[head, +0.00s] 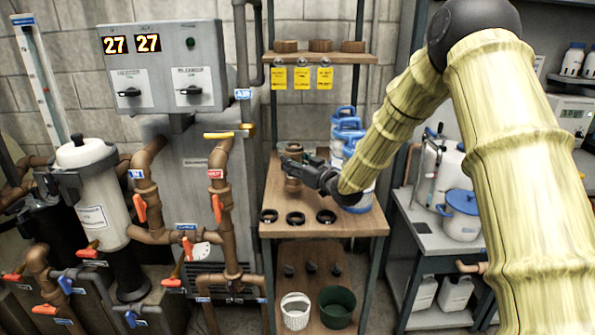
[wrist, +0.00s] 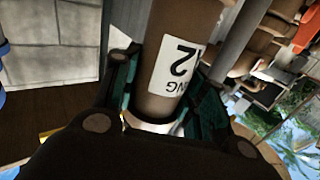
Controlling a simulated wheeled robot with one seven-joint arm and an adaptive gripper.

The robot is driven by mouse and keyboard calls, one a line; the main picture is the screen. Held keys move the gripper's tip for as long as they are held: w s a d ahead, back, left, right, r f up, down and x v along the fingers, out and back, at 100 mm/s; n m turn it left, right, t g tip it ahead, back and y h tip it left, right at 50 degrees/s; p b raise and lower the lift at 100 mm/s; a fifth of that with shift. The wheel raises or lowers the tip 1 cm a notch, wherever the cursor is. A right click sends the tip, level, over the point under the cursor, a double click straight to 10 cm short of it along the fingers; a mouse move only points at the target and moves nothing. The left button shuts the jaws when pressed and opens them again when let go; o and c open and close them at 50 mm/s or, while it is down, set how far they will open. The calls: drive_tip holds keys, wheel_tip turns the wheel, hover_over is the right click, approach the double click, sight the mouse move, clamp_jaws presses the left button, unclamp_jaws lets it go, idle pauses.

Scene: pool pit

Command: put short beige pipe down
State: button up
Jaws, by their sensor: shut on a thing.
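My gripper (head: 307,173) is over the upper wooden shelf of the rack, its fingers closed around a short pipe. In the head view the pipe (head: 292,158) is a small brown-beige upright cylinder at the gripper's tip, partly hidden by the fingers. In the wrist view the pipe (wrist: 180,55) is brown, with a white label reading "NG 2" upside down, and the dark green fingers (wrist: 160,105) sit on both sides of it. I cannot tell whether its lower end touches the shelf.
The wooden shelf (head: 275,195) has several black rings (head: 295,218) along its front. Blue-and-white jugs (head: 345,130) stand behind and right of my gripper. Yellow tags (head: 302,78) hang above. A white basket (head: 295,310) and green bucket (head: 337,306) are below. Pipes with red-handled valves (head: 217,205) stand left.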

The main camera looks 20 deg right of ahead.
drive_tip(key=shift+w+d+r, duration=0.1)
drive_tip(key=shift+d, duration=0.25)
drive_tip(key=shift+w+d+f, duration=0.1)
drive_tip(key=shift+d+f, duration=0.15)
drive_tip(key=shift+d, duration=0.05)
drive_tip(key=shift+f+p, duration=0.3)
drive_tip(key=shift+f, duration=1.3)
drive_tip(key=shift+f, duration=0.1)
drive_tip(key=o, duration=1.3)
